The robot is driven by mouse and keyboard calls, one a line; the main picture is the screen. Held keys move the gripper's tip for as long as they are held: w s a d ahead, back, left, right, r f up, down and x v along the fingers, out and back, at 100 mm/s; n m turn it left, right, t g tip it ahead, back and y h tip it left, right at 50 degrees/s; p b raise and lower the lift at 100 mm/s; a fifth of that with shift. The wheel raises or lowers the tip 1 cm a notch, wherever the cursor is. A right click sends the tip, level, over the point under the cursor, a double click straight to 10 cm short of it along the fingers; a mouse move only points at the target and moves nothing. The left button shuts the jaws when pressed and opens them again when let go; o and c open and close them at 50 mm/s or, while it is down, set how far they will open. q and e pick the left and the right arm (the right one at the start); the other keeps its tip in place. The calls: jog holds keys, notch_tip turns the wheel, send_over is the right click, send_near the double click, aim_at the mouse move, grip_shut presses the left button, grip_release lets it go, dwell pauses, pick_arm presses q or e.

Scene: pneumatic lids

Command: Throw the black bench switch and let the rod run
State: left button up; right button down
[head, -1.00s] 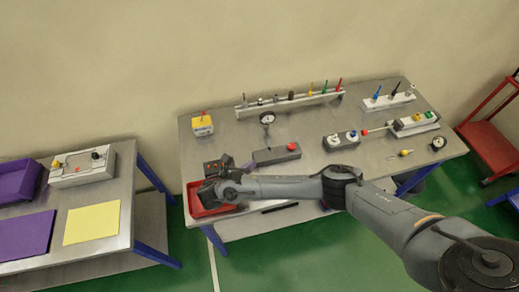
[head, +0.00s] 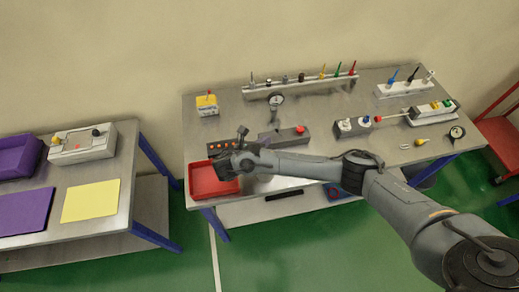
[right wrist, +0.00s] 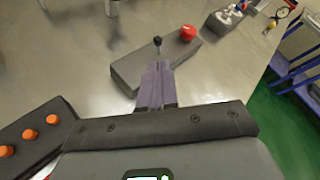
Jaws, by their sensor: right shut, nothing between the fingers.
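The black bench switch (right wrist: 157,42) is a short lever with a round black knob on a dark grey box (right wrist: 127,70). The box also shows in the head view (head: 289,140), where the lever cannot be made out. My right gripper (right wrist: 158,72) is shut and empty, its fingertips over the box just short of the lever; I cannot tell if they touch. The rod (head: 388,116) with a red tip sticks out leftward from the white cylinder unit (head: 432,112). My left gripper is out of view.
A red mushroom button (right wrist: 187,32) sits on the same box. A box with orange buttons (right wrist: 28,134) lies to the left. A red tray (head: 209,182) is at the bench's front left corner.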

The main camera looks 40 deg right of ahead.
aim_at(278, 133)
jog(key=x, duration=0.3)
jog(key=shift+d+f, duration=0.1)
jog(key=shift+d, duration=0.25)
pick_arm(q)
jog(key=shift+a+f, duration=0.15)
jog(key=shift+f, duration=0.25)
pick_arm(e)
jog(key=shift+w+d+f, duration=0.2)
jog(key=shift+d+f, duration=0.1)
jog(key=shift+d, duration=0.15)
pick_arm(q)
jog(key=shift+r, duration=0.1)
pick_arm(e)
jog(key=shift+r, duration=0.1)
